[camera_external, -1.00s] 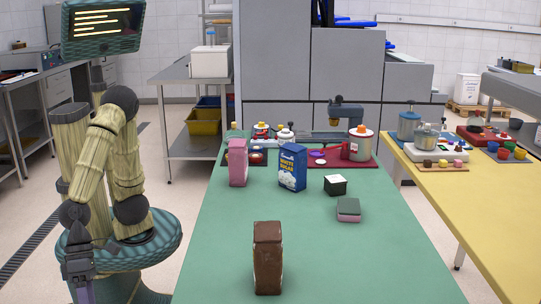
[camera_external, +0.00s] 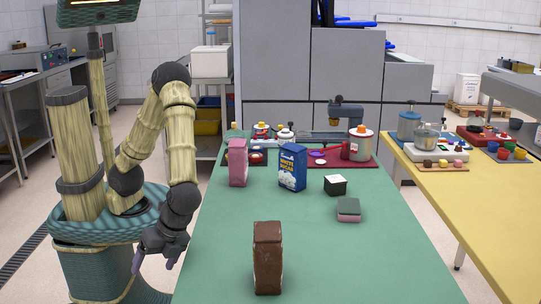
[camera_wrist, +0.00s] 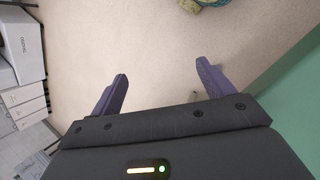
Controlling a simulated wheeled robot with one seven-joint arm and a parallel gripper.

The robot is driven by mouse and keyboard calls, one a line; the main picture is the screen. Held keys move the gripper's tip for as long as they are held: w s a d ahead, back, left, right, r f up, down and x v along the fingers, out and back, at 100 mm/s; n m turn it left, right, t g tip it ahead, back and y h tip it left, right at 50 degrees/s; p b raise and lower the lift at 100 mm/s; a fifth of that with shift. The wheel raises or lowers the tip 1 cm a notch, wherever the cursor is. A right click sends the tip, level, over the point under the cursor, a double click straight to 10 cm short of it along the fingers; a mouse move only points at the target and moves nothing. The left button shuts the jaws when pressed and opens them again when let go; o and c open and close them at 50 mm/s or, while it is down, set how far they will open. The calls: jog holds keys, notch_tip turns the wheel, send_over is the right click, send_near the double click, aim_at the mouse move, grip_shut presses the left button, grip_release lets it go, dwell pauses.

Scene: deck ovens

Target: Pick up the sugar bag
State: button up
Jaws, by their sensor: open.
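The sugar bag (camera_external: 292,168) is a blue packet with "white sugar" lettering. It stands upright on the green table (camera_external: 330,262), around the middle of its far half. My gripper (camera_external: 156,264) is beside the table's left edge, in front of my base, and well short of the bag. In the wrist view the two purple fingers of my gripper (camera_wrist: 158,92) are spread apart with nothing between them. That view looks at the floor, with a strip of green table at the right; the sugar bag is not in it.
A brown packet (camera_external: 267,258) stands near the front of the table. A pink packet (camera_external: 238,163) stands left of the sugar bag. A small dark box (camera_external: 335,185) and a green-and-pink block (camera_external: 348,210) are to its right. A red mat (camera_external: 326,161) with a canister (camera_external: 360,144) lies behind.

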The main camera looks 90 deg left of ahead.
aim_at(264, 230)
jog(key=w+a+r+n+g+h+p, duration=0.1)
jog(key=w+r+n+h, duration=0.1)
jog(key=w+n+h, duration=0.1)
jog(key=w+r+n+g+h+p, duration=0.1)
jog(key=w+r+n+h, duration=0.2)
jog(key=n, duration=0.5)
jog(key=w+a+r+n+g+h+p, duration=0.1)
jog(key=w+r+n+h, duration=0.2)
jog(key=w+n+h, duration=0.2)
jog(key=shift+w+a+n+p, duration=0.3)
jog(key=shift+w+n+p, duration=0.15)
jog(key=shift+w, duration=0.25)
jog(key=w+a+n+t+h, duration=0.1)
jog(key=w+n, duration=0.1)
jog(key=w+a+r+n+t+h, duration=0.1)
jog(key=w+n+h, duration=0.1)
jog(key=w, duration=0.1)
jog(key=w+a+r+n+t+h+p, duration=0.1)
jog(key=w+n, duration=0.1)
jog(key=shift+w+a+r+t+h, duration=0.1)
jog(key=shift+w+r+t+h, duration=0.1)
jog(key=shift+w+t+h, duration=0.15)
jog(key=w+a+r+n+t+h, duration=0.1)
jog(key=w+a+n+t+h, duration=0.1)
jog(key=w+a+n+t, duration=0.2)
jog(key=w+n+t, duration=0.1)
jog(key=w, duration=0.1)
jog(key=shift+w+a+p, duration=0.25)
jog(key=shift+w+p, duration=0.05)
jog(key=shift+w, duration=0.05)
